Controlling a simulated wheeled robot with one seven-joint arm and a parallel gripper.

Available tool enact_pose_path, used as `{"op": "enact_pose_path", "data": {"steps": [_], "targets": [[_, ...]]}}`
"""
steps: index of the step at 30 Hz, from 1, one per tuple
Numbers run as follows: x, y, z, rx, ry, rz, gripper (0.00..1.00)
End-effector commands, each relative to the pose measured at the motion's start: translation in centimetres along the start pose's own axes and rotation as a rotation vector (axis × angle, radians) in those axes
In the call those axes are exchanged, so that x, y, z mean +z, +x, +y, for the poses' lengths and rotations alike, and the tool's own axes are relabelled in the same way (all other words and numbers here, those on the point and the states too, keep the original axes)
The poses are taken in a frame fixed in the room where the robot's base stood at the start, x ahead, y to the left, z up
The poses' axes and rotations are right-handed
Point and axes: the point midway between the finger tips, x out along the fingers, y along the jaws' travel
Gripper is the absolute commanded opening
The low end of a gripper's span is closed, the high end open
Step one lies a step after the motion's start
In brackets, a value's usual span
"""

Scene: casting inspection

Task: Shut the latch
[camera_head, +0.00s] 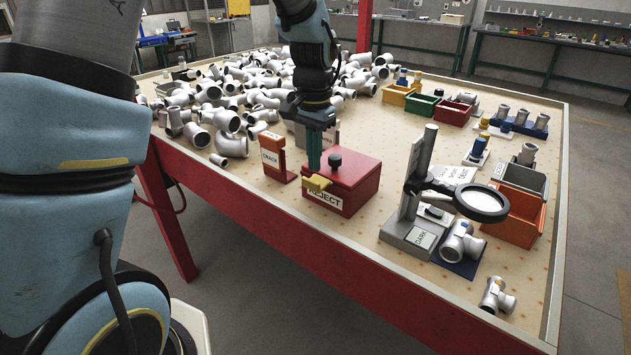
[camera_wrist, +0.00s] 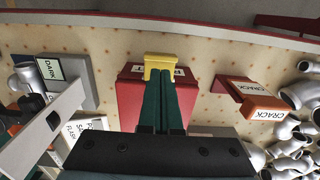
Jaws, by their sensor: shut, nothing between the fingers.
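The red REJECT box (camera_head: 358,187) stands near the table's front edge, its lid down with a dark knob (camera_head: 335,160) on top. The yellow latch (camera_head: 317,183) is at the box's front, above the REJECT label. It also shows in the wrist view (camera_wrist: 158,58). My gripper (camera_head: 314,168) points down at the front of the box, its green fingers shut together and empty. In the wrist view the fingertips (camera_wrist: 160,76) are right at the yellow latch and seem to touch it. The fingers hide part of the latch and lid, so I cannot tell the latch's exact position.
An orange CRACK stand (camera_head: 273,158) is close to the left of the box. A magnifier on a grey DARK stand (camera_head: 410,235) is to the right. Many pipe castings (camera_head: 225,120) are heaped behind left. Coloured bins (camera_head: 420,103) stand farther back. Bare tabletop lies in front of the box.

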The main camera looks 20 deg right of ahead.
Motion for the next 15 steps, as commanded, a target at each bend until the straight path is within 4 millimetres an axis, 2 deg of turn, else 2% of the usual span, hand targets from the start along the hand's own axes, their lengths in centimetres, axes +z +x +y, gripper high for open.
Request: {"op": "enact_pose_path", "data": {"steps": [15], "targets": [[0.0,1.2,0.0,0.0,0.0,0.0,0.0]]}}
